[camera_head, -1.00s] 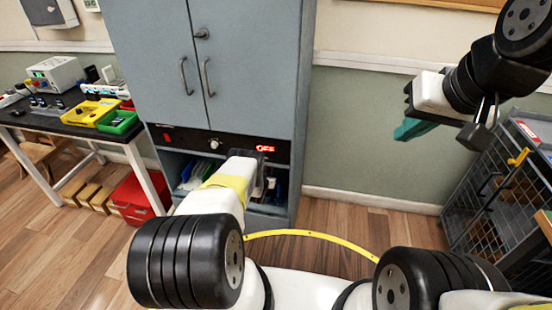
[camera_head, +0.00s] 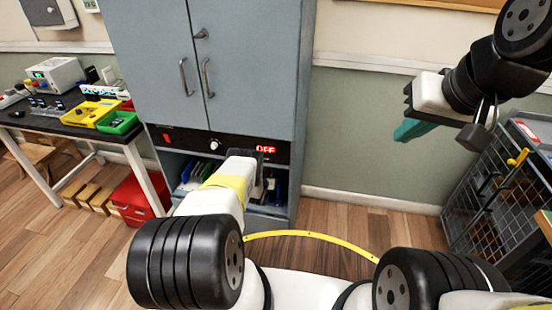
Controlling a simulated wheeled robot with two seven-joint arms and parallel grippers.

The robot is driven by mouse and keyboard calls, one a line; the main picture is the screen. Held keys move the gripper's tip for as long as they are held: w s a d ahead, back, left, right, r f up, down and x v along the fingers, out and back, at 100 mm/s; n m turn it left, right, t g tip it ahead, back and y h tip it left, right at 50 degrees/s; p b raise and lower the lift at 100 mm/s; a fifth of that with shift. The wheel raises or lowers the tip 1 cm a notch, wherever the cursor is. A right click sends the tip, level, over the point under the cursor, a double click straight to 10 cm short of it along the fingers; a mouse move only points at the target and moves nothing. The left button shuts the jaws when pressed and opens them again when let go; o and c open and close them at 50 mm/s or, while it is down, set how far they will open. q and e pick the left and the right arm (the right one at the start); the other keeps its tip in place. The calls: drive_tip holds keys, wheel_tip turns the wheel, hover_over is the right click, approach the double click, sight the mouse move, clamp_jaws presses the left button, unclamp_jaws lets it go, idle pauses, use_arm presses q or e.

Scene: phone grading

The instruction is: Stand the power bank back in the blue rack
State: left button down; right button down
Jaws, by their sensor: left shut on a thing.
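My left gripper (camera_head: 266,174) is at the open lower shelf of the grey cabinet, seen from behind and largely hidden by my white and yellow forearm. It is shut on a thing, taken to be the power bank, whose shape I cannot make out. Blue upright parts (camera_head: 281,187) show just right of the gripper on the shelf; they may be the blue rack, but most of it is hidden. My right gripper (camera_head: 413,116), with teal at its fingers, hangs high at the right in front of the wall, far from the shelf. Its opening is unclear.
The grey cabinet (camera_head: 255,65) has a control panel with a red "OFF" display (camera_head: 265,150). Several upright items stand at the shelf's left. A bench with yellow (camera_head: 88,112) and green (camera_head: 118,123) trays is left. A wire-sided cart (camera_head: 490,195) is right. The floor between is clear.

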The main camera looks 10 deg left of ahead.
use_arm(q)
drive_tip(key=shift+f, duration=0.1)
idle(0.3)
drive_tip(key=shift+d+f, duration=0.1)
drive_tip(key=shift+f, duration=1.45)
drive_tip(key=shift+f, duration=0.35)
drive_tip(key=shift+f, duration=0.15)
drive_tip(key=c, duration=1.3)
unclamp_jaws()
drive_tip(key=shift+o, duration=0.2)
drive_tip(key=shift+s, duration=0.1)
drive_tip(key=v, duration=0.7)
drive_tip(key=shift+s, duration=0.25)
